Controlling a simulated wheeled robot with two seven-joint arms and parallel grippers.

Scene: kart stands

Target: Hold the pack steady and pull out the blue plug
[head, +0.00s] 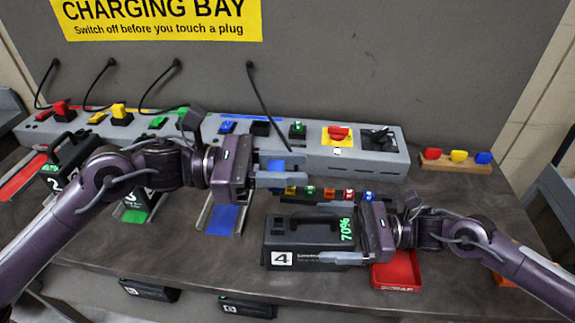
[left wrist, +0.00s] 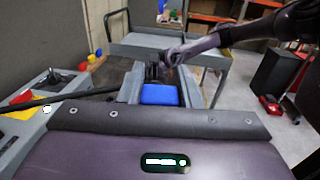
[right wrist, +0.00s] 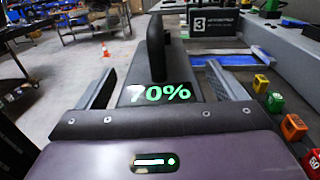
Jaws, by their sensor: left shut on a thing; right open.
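The blue plug (head: 277,164) is between the fingers of my left gripper (head: 282,174), which is shut on it in front of the long grey charger bench. The plug also shows as a blue block in the left wrist view (left wrist: 159,94), with a black cable running off to the left. Black pack 4 (head: 292,232) stands upright on the table below, apart from the plug, its display reading 70%. My right gripper (head: 335,240) is open at the pack's right end. In the right wrist view its fingers lie on either side of the pack (right wrist: 160,94); contact cannot be told.
A blue-floored bay (head: 222,220) lies left of the pack. Several small coloured blocks (head: 308,193) stand in a row behind it. A red scrap tray (head: 398,272) is at right. A red rotary switch (head: 338,133) sits on the charger bench (head: 300,150).

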